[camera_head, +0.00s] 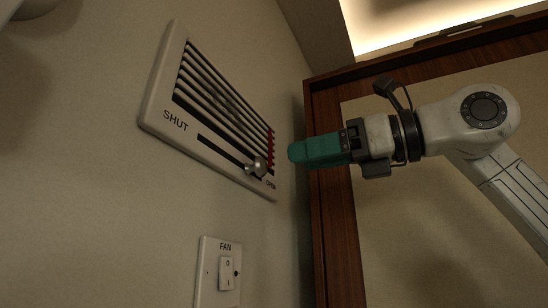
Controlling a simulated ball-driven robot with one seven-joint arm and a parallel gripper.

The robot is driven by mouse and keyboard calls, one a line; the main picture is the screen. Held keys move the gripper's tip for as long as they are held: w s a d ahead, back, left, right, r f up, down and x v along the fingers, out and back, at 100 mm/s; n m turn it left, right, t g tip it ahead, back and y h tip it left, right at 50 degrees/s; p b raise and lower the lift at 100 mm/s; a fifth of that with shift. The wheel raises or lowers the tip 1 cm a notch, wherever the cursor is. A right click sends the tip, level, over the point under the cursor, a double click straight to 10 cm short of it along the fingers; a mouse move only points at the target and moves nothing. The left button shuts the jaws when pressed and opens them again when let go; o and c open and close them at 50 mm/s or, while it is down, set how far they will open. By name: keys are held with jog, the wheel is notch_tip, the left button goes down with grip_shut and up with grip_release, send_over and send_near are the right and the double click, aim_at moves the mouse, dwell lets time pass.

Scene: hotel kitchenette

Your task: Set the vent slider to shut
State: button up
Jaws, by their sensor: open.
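A white vent plate (157,105) with dark slats (215,92) is on the wall, appearing tilted in this view. Below the slats runs a dark slot (222,149), with the word SHUT at its left end. The round metal slider knob (257,166) sits near the slot's right end, far from the SHUT label. My gripper (293,152) is open, with teal fingers seen side-on that overlap in the picture. Its tips are right of the knob and slightly higher, apart from it in the picture. Nothing shows between them.
A FAN switch plate (208,280) with a rocker is on the wall below the vent. Red marks (270,146) show at the slats' right end. A dark wooden frame (330,230) stands behind my gripper. The wall left of the vent is clear.

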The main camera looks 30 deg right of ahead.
aim_at(264, 166)
jog(key=p+x, duration=0.1)
jog(key=x, duration=0.6)
jog(key=shift+p, duration=0.35)
jog(key=shift+c, duration=0.2)
grip_shut()
